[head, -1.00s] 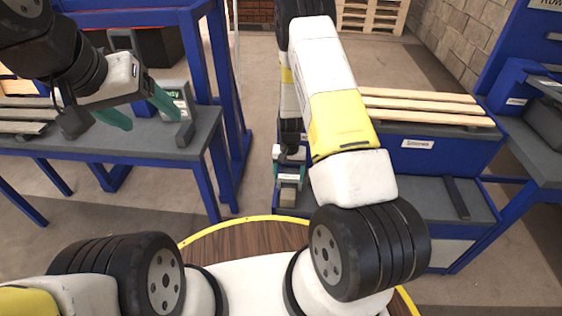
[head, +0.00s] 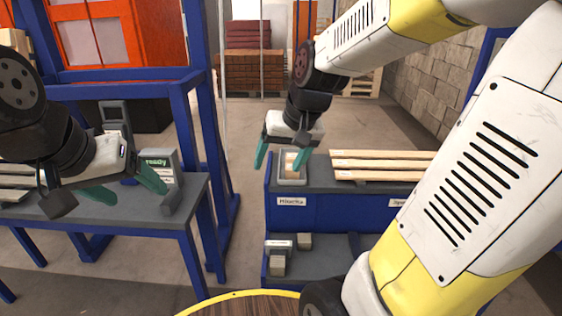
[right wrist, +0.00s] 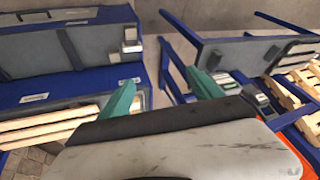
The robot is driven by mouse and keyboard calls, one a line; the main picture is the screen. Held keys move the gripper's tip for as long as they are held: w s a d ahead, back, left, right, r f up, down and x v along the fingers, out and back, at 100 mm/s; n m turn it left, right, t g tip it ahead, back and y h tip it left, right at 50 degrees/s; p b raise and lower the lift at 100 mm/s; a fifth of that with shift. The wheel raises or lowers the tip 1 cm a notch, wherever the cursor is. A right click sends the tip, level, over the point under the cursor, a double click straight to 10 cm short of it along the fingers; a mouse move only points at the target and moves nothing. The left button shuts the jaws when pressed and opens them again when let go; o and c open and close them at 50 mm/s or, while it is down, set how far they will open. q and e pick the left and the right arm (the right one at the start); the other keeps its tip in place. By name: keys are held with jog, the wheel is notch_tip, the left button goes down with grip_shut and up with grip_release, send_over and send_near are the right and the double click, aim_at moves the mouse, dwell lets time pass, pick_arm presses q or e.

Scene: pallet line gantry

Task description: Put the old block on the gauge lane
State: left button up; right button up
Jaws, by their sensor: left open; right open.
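Two small pale blocks sit on the lower shelf of the blue bench in the head view: one in front (head: 278,265), one behind and to its right (head: 304,241). A pale wooden piece (head: 291,163) lies in a grey tray (head: 292,182) on the bench top. I cannot tell which is the old block, or which surface is the gauge lane. My right gripper (head: 281,158) is open and empty, its fingers pointing down around the tray's left part in the picture, apparently above it. My left gripper (head: 128,191) is open and empty by the left table.
Long wooden slats (head: 380,165) lie on the bench top right of the tray. A blue post stands between table and bench, with open floor in the gap.

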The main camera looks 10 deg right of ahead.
jog(key=s+r+n+t, duration=0.1)
jog(key=s+r, duration=0.3)
jog(key=s, duration=0.6)
jog(key=shift+s+d+r+t, duration=0.15)
jog(key=shift+s+r+t, duration=0.1)
jog(key=shift+t, duration=0.15)
